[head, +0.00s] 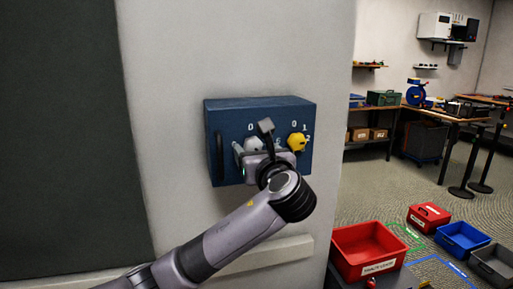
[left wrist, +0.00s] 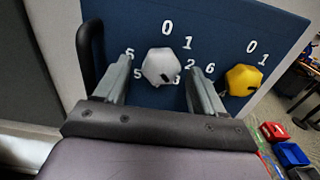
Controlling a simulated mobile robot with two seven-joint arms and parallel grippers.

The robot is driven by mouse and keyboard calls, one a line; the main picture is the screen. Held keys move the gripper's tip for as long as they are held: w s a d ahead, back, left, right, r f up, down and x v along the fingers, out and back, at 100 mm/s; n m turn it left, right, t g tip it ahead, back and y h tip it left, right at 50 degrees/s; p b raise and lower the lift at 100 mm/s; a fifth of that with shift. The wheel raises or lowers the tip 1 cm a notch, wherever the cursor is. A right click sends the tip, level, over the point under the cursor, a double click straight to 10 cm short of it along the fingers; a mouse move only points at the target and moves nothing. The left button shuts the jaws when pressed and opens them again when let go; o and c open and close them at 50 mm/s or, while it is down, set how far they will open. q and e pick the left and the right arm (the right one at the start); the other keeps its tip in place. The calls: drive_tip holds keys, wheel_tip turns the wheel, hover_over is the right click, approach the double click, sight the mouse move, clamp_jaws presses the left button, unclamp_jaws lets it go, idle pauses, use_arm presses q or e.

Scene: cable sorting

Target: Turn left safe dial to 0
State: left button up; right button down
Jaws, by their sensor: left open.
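The blue safe (head: 222,112) is mounted on the pale wall; its front also fills much of the left wrist view (left wrist: 215,25). The left dial is a white faceted knob (left wrist: 158,66) with white numbers around it; in the head view the white dial (head: 254,144) is partly hidden by my arm. The right dial is a yellow knob (left wrist: 243,80), also in the head view (head: 297,141). My left gripper (left wrist: 157,80) is open, with one finger on each side of the white dial and visible gaps to it. I cannot tell which number the dial points at.
A black handle (head: 219,159) stands on the safe's left side. Below right are a red bin (head: 345,245), a blue bin (head: 462,238) and a grey bin (head: 494,264). Workbenches (head: 452,117) stand at the back right. A wall ledge (head: 290,247) runs below the safe.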

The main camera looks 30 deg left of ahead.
use_arm(q)
drive_tip(key=shift+w+a, duration=0.4)
drive_tip(key=c, duration=1.1)
drive_tip(key=n+b, duration=0.4)
drive_tip(key=n, duration=2.1)
drive_tip(key=shift+d+b, duration=0.1)
drive_tip(key=shift+b, duration=0.25)
drive_tip(key=shift+r+n+b, duration=0.1)
drive_tip(key=shift+n+b, duration=0.3)
drive_tip(key=shift+n, duration=0.5)
drive_tip(key=shift+o, duration=0.2)
